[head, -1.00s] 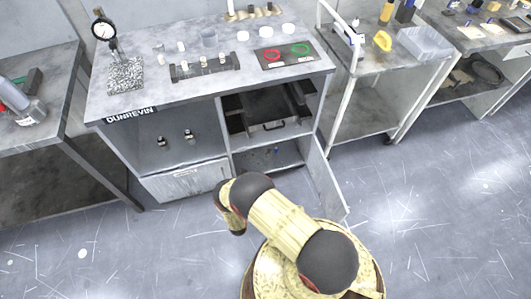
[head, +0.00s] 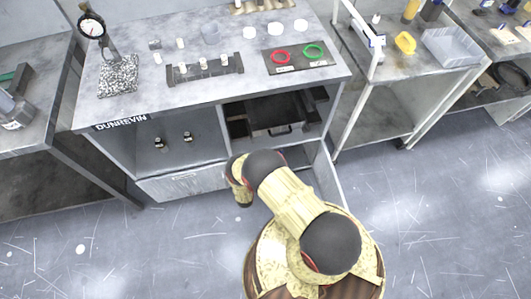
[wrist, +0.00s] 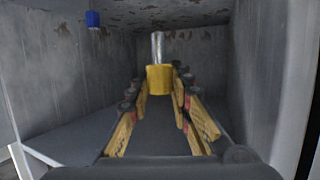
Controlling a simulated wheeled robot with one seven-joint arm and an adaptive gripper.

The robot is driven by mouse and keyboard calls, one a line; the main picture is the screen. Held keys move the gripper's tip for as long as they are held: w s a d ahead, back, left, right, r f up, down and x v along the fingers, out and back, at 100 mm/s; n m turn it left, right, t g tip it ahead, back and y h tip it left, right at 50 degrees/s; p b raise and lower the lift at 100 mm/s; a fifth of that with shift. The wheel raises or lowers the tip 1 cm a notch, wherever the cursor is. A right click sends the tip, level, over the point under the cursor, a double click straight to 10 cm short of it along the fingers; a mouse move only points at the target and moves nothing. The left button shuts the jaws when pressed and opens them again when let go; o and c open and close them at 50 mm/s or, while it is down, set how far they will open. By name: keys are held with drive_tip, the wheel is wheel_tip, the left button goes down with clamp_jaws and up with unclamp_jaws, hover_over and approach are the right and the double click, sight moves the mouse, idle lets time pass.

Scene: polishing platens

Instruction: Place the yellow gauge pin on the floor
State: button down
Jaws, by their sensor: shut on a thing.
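The yellow gauge pin (wrist: 160,79) shows in the wrist view, a yellow block-like part with a silver metal shank pointing up in the picture. My gripper (wrist: 159,92) is shut on its yellow part, with a finger on each side. Grey walls surround it in the wrist view, seemingly inside the bench's cabinet. In the head view my arm covers my gripper and the pin. The scratched grey floor (head: 440,215) lies in front of the bench.
A blue piece (wrist: 93,19) shows at the upper left of the wrist view. The grey bench (head: 210,95) has an open cabinet door (head: 327,178) right of my arm and a dark drawer (head: 272,117) above it. Floor to the right is clear.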

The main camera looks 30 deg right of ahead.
drive_tip(key=w+d+f+b, duration=0.1)
drive_tip(key=w+d+f, duration=0.1)
drive_tip(key=d, duration=0.1)
drive_tip(key=w+d+f+b, duration=0.2)
drive_tip(key=f, duration=0.1)
drive_tip(key=w+d+f+b, duration=0.2)
drive_tip(key=d+f, duration=0.1)
drive_tip(key=shift+d+f, duration=0.1)
drive_tip(key=shift+d, duration=0.2)
drive_tip(key=shift+w+d+f+b, duration=0.15)
drive_tip(key=shift+f+b, duration=0.8)
drive_tip(key=shift+f, duration=0.75)
drive_tip(key=shift+f, duration=0.2)
drive_tip(key=c, duration=1.7)
unclamp_jaws()
drive_tip(key=shift+c, duration=0.2)
drive_tip(key=shift+o, duration=0.6)
drive_tip(key=shift+r, duration=0.1)
